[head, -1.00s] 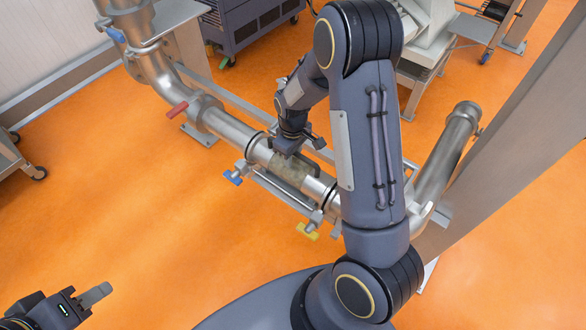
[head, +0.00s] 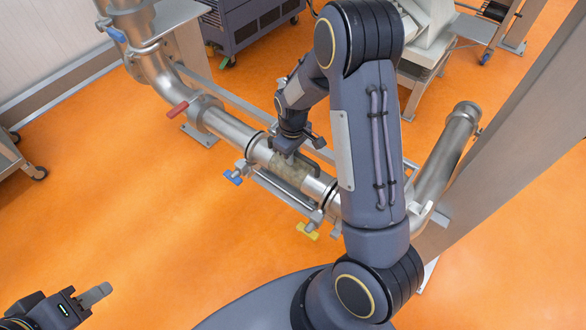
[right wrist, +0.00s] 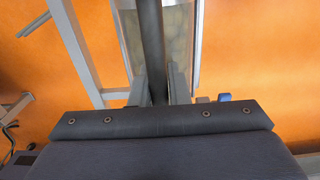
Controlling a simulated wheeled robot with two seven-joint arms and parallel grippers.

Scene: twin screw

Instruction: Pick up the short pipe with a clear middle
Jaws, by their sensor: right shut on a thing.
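The short pipe with a clear middle (head: 292,170) lies in line with the steel pipework at the centre of the head view. Its see-through section looks cloudy beige, with slim rods alongside. In the right wrist view the clear section (right wrist: 172,35) shows behind a dark rod (right wrist: 151,45). My right gripper (head: 287,152) reaches down at the short pipe from above. In the right wrist view its fingers (right wrist: 155,88) are shut on the dark rod. My left gripper (head: 97,293) is at the lower left of the head view, away from the pipe; its finger gap is unclear.
A blue-handled clamp (head: 234,176) and a yellow-handled clamp (head: 308,231) sit near the short pipe's ends. A red-handled valve (head: 178,109) is on the pipework further up. A bent steel pipe (head: 449,150) rises at the right. The orange floor (head: 150,220) at left is clear.

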